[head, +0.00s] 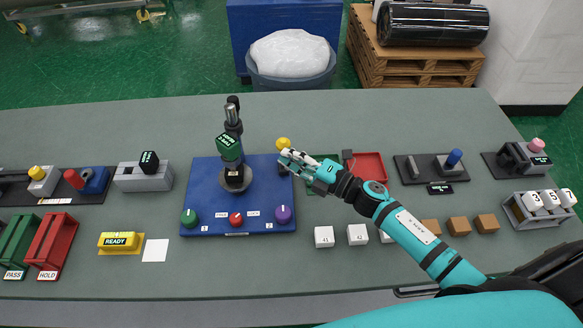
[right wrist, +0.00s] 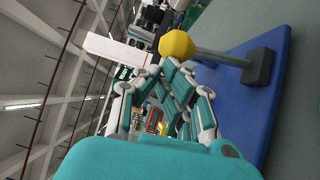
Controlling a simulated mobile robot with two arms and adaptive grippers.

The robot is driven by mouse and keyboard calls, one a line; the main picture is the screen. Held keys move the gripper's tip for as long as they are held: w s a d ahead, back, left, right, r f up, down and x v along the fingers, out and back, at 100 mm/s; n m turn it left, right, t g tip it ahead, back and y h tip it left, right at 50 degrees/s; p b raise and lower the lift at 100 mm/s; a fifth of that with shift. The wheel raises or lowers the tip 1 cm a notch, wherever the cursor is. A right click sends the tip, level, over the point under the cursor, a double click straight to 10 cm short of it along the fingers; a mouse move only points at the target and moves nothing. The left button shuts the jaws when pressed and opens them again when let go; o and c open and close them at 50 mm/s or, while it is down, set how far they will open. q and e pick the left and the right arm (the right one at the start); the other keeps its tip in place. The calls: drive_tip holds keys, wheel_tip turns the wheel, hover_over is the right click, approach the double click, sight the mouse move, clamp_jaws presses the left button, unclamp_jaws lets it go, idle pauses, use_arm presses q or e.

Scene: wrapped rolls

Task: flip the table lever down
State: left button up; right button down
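A lever with a yellow knob (head: 283,143) rises from the blue panel (head: 205,215) near its right far corner. In the right wrist view the yellow knob (right wrist: 177,45) sits on a grey rod that stands out from a black base (right wrist: 258,67) on the panel. My right gripper (head: 285,157) is beside the lever, its fingertips just below the knob in the head view. Its fingers (right wrist: 160,72) converge and look shut, with the knob outside them. Whether they touch the lever is unclear. The left gripper is not in view.
A dark upright post with a green block (head: 228,147) stands on the panel left of the gripper. Knobs (head: 236,218) line the panel's near edge. A red tray (head: 368,167), white blocks (head: 324,237) and brown blocks (head: 459,226) lie to the right. The table's far strip is clear.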

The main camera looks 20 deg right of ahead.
drive_tip(key=w+d+r+b, duration=0.1)
drive_tip(key=w+d+b, duration=0.1)
drive_tip(key=w, duration=0.6)
drive_tip(key=shift+w+d+r+b, duration=0.25)
drive_tip(key=shift+w+b, duration=0.15)
drive_tip(key=shift+b, duration=0.25)
